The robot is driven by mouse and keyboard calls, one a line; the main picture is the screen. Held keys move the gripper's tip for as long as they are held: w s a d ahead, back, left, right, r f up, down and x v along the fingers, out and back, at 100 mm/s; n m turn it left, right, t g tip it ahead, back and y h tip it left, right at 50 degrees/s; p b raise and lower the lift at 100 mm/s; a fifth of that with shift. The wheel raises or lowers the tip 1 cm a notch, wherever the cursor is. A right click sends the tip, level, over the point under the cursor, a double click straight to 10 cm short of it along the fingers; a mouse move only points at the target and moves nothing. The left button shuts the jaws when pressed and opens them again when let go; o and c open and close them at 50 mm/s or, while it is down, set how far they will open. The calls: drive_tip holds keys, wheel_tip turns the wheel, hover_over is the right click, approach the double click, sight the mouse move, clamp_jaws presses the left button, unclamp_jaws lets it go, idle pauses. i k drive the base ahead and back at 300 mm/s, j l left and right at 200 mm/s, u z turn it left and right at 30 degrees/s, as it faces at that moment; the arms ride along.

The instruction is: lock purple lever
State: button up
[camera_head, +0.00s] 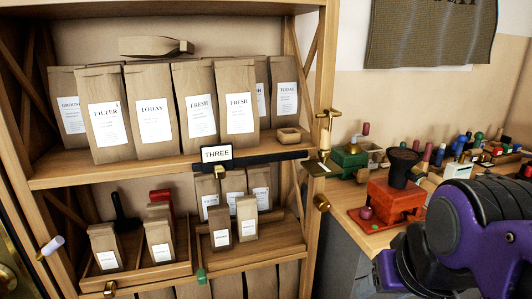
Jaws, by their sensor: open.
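A lever with a pale, faintly lavender handle (50,246) sits at the lower left, by the shelf's left post. Its handle slants up to the right. It is the closest match I see to a purple lever, but its colour is washed out and I cannot tell whether it is locked. My purple and black arm fills the lower right, well apart from that lever. My gripper is not visible.
A wooden shelf (110,172) holds several paper coffee bags and a "THREE" sign (217,153). Brass fittings (326,125) project from its right post. A green-tipped lever (201,275) is low in front. A red grinder (397,207) stands on the right counter.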

sight(45, 250)
drive_tip(key=u, duration=2.05)
